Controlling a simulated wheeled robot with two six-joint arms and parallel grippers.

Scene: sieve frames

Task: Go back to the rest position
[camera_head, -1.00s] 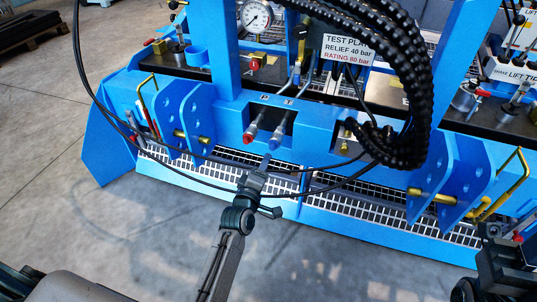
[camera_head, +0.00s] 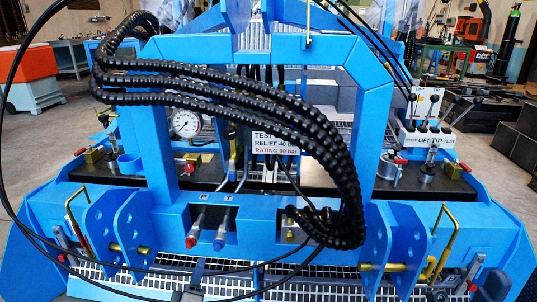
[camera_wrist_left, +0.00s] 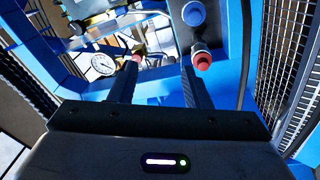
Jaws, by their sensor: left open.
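My left gripper (camera_head: 193,284) shows at the bottom edge of the head view, in front of the blue test rig (camera_head: 165,228). Its two fingers are apart in the left wrist view (camera_wrist_left: 162,84), with nothing between them that I can see held. A red-capped hose coupling (camera_head: 191,241) and a blue-capped one (camera_head: 219,242) sit in the rig's recess above the gripper, apart from it. Part of my right arm (camera_head: 492,288) is at the bottom right corner; its jaws cannot be made out.
Thick black hoses (camera_head: 235,88) arch across the rig, and thin black cables loop low near my left gripper. A pressure gauge (camera_head: 186,124) and a sign (camera_head: 272,143) are on the rig. A lever box (camera_head: 427,135) stands right. An orange-topped cart (camera_head: 30,78) is behind left.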

